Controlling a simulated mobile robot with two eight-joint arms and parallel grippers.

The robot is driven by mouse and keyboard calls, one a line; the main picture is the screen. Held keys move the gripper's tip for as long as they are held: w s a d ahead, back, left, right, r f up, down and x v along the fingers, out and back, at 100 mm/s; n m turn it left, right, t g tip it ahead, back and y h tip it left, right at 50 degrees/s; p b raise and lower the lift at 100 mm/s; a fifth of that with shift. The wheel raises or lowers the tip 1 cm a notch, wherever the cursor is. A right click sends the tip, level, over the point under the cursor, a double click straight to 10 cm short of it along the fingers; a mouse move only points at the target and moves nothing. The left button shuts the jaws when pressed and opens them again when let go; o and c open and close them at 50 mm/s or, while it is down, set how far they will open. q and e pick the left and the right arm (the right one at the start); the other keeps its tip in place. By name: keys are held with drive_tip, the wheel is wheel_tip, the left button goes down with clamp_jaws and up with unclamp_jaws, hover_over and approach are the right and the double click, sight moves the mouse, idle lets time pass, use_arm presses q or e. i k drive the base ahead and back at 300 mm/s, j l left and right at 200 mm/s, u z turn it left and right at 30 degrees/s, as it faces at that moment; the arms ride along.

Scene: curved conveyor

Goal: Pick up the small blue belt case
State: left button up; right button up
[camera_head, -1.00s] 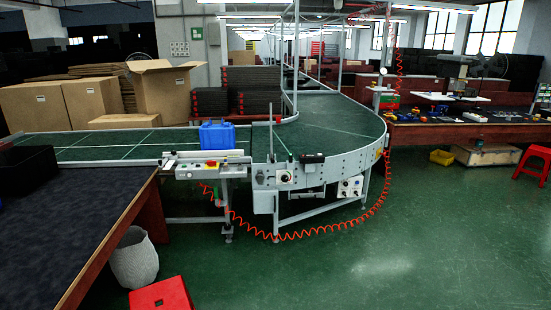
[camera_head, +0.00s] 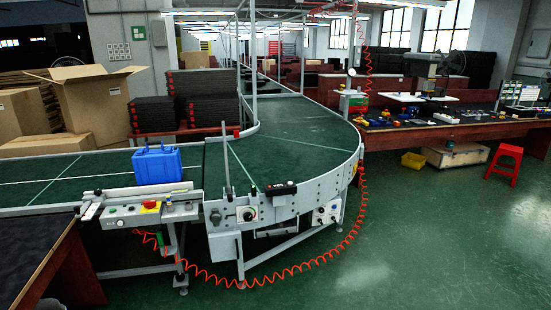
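The small blue case (camera_head: 157,166) stands upright on the green conveyor belt (camera_head: 60,177), near its front edge and just left of where the curved section begins. Its handle is on top. A grey side rail with a control panel (camera_head: 140,208) runs in front of it.
A dark-topped table (camera_head: 30,258) fills the lower left corner. A coiled red cable (camera_head: 290,272) hangs below the curved conveyor to the floor. Cardboard boxes (camera_head: 95,105) and black crate stacks stand behind the belt. The green floor (camera_head: 400,250) at right is clear.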

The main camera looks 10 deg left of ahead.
sight(150, 167)
drive_tip(key=i+u, duration=0.15)
drive_tip(key=i, duration=0.35)
drive_tip(key=i+l+u, duration=0.15)
drive_tip(key=i, duration=0.4)
drive_tip(key=i+l+u, duration=0.15)
drive_tip(key=i, duration=0.35)
drive_tip(key=i+j, duration=0.85)
drive_tip(key=i, duration=0.25)
